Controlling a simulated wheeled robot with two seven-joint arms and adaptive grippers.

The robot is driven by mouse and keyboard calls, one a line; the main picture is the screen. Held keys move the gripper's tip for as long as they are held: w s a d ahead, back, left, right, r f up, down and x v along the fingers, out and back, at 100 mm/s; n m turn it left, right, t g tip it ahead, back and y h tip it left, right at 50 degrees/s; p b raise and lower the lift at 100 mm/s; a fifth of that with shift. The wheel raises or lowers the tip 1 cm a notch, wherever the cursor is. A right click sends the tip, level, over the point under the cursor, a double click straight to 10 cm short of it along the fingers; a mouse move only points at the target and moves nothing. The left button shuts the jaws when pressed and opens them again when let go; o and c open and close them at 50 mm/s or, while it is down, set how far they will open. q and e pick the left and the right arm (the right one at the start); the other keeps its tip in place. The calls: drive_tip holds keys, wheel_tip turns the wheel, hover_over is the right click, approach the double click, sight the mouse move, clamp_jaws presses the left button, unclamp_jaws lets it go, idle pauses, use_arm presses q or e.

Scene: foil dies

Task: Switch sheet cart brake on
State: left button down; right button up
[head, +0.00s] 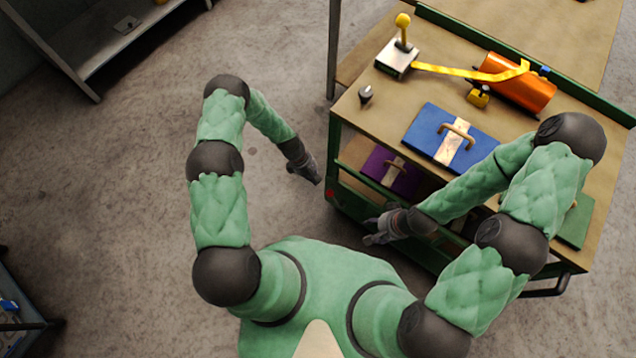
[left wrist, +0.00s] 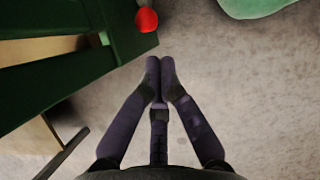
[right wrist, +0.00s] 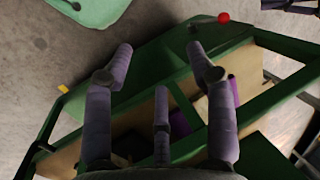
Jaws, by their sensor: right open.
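The sheet cart (head: 345,120) has a green frame and a tan top. A small red ball knob (head: 330,194) sits low at its near left corner. The knob also shows in the left wrist view (left wrist: 146,20), by the green frame, and in the right wrist view (right wrist: 223,17). My left gripper (head: 318,182) is just left of the knob in the head view. Its fingers (left wrist: 160,62) are together with nothing between them, apart from the knob. My right gripper (head: 368,239) is open and empty at the cart's near side, right of the knob.
On the cart top are a yellow-knobbed lever box (head: 397,60), a yellow strap (head: 450,70), an orange cylinder (head: 520,85) and a blue case (head: 430,130). A purple case (head: 380,170) lies on a lower shelf. Floor left of the cart is clear.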

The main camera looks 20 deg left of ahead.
use_arm(q)
drive_tip(key=v, duration=0.2)
drive_tip(key=p+v, duration=0.1)
drive_tip(key=v, duration=0.1)
drive_tip(key=shift+s+d+r, duration=0.15)
drive_tip(key=shift+d, duration=0.15)
use_arm(e)
drive_tip(key=shift+a+r, duration=0.1)
drive_tip(key=shift+r, duration=0.65)
